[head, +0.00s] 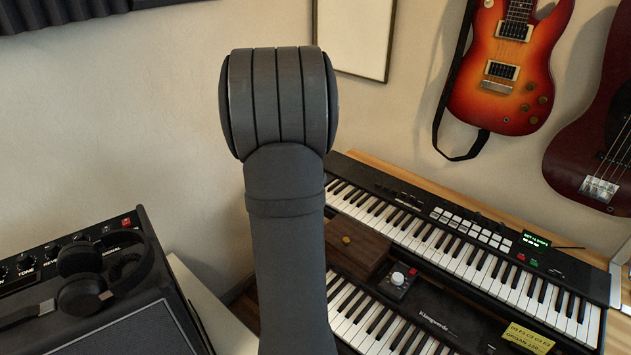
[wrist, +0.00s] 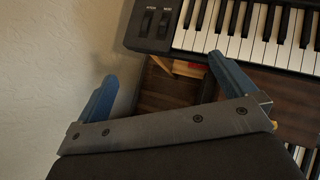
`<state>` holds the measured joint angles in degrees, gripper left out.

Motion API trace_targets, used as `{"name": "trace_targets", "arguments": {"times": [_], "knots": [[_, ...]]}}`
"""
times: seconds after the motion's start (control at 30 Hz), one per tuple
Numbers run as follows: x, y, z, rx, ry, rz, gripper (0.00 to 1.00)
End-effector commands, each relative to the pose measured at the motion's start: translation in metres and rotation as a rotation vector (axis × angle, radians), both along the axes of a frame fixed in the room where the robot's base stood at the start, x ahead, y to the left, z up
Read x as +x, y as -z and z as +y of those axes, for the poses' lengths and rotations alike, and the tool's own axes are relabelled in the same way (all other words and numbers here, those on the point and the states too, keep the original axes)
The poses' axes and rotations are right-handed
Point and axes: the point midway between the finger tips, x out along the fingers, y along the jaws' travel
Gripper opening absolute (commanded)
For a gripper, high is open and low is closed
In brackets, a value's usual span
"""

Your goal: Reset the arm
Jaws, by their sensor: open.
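My gripper (wrist: 158,90) shows in the wrist view with its two blue fingers spread wide apart. It is open, with nothing between the fingers. Beyond the fingers lie the end of a keyboard (wrist: 152,42) and a dark brown wooden surface. In the head view my dark grey arm stands upright in the middle of the picture, and the gripper itself is hidden there.
Two keyboards, an upper (head: 470,222) and a lower (head: 405,318), stand to the right. A brown wooden box (head: 346,247) sits between them. An amplifier (head: 130,325) with headphones (head: 85,285) stands at left. Guitars (head: 507,70) hang on the wall.

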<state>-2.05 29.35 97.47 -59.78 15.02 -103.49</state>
Motion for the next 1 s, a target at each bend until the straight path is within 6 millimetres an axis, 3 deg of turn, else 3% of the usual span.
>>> {"name": "trace_targets", "arguments": {"times": [0.27,0.7,1.0], "knots": [[0.011,0.011,-0.012,-0.072,-0.063,0.009,1.0],[0.06,0.058,-0.026,-0.068,-0.059,0.009,1.0],[0.074,0.069,-0.029,-0.067,-0.06,0.008,1.0]]}}
